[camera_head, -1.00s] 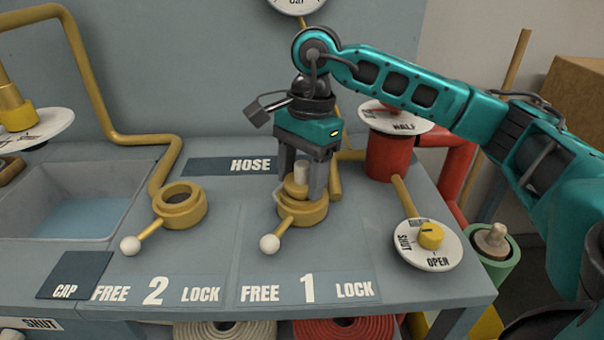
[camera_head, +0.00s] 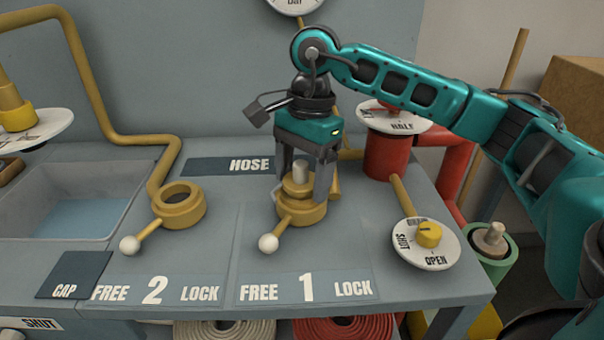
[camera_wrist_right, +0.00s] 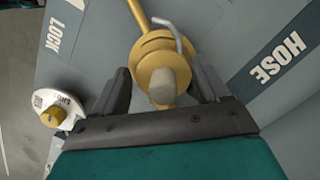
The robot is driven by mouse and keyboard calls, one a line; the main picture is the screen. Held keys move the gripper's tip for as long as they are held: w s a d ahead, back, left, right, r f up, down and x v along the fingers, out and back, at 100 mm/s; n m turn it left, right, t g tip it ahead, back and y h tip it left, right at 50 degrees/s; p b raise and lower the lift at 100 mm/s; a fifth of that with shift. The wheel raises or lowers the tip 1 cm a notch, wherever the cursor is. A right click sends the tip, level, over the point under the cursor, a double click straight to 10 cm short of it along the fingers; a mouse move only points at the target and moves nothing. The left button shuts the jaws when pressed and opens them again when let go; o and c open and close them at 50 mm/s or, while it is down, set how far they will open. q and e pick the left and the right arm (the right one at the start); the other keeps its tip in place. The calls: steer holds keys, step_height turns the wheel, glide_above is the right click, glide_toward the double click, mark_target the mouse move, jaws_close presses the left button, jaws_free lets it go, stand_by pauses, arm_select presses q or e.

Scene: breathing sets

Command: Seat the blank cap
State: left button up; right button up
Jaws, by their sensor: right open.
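The blank cap (camera_head: 298,185) is a brass disc with a pale upright knob. It sits upright in the brass collar of station 1 (camera_head: 302,212); I cannot tell how deep it sits. The cap also shows in the right wrist view (camera_wrist_right: 165,77), with a bent grey wire beside it. My right gripper (camera_head: 305,190) points down over it, open, with its fingers on either side of the knob and apart from it. In the right wrist view the fingers (camera_wrist_right: 163,85) show gaps to the knob. The collar's lever ends in a white ball (camera_head: 268,243) on the FREE side.
An empty brass collar at station 2 (camera_head: 180,204) stands to the left, its lever also toward FREE. A valve dial (camera_head: 427,240) and a red standpipe (camera_head: 388,155) stand to the right. A sink (camera_head: 70,200) is at far left. The HOSE pad (camera_head: 230,167) is bare.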

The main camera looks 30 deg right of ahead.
mark_target(310, 178)
step_height(310, 178, up, 13)
steer(key=d+p, duration=0.1)
steer(key=p, duration=0.1)
steer(key=shift+w+d+f, duration=0.15)
steer(key=shift+w+d, duration=0.05)
steer(key=shift+d, duration=0.2)
